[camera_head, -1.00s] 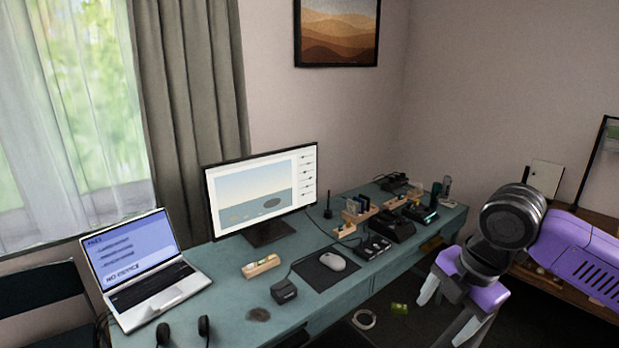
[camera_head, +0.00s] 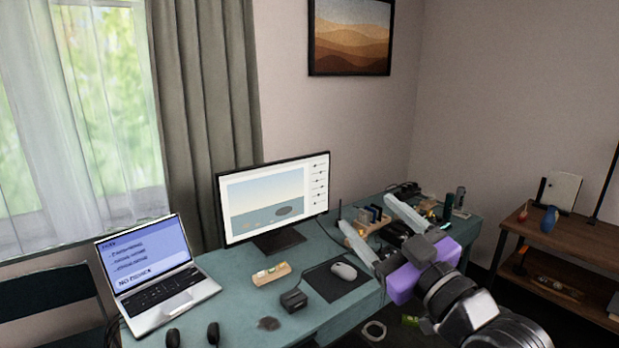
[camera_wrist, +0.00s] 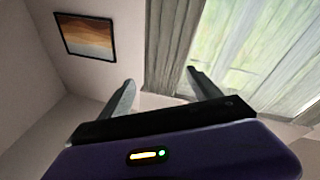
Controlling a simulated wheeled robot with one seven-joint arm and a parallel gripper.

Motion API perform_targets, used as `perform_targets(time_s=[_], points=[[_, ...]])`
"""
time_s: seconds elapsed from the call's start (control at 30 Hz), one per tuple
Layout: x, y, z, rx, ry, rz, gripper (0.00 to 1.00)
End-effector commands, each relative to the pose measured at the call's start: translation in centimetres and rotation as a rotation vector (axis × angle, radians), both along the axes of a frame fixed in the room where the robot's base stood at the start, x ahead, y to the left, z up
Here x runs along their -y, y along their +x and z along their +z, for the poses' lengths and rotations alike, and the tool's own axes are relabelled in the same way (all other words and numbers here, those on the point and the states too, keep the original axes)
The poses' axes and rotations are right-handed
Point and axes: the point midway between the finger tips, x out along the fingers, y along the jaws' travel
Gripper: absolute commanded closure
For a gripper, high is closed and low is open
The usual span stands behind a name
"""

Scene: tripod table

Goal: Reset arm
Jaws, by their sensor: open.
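My gripper (camera_head: 372,222) is purple with two pale grey fingers spread apart. It is open with nothing between the fingers. In the head view it appears in front of the right part of the teal desk (camera_head: 340,312), with its fingers pointing up and left. My arm comes in from the lower right. In the wrist view the open fingers (camera_wrist: 163,90) point toward the wall, the picture and the curtain. No object touches the fingertips there.
The desk holds a laptop (camera_head: 155,275), a monitor (camera_head: 272,198), a mouse (camera_head: 344,271) on a dark mat, a wooden block (camera_head: 271,273) and several small items partly hidden behind my gripper. A brown shelf (camera_head: 560,240) stands at the right. A framed picture (camera_head: 350,38) hangs above.

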Motion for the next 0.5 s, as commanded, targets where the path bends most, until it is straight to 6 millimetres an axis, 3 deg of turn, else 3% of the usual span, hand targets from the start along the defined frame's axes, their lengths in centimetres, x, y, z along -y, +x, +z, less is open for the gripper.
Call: perform_targets(time_s=[0.27,0.5], points=[[3.5,-5.0,-2.5,0.035,0.369,-0.132,0.27],[6.5,-10.8,-7.3,0.026,0.559,-0.263,0.27]])
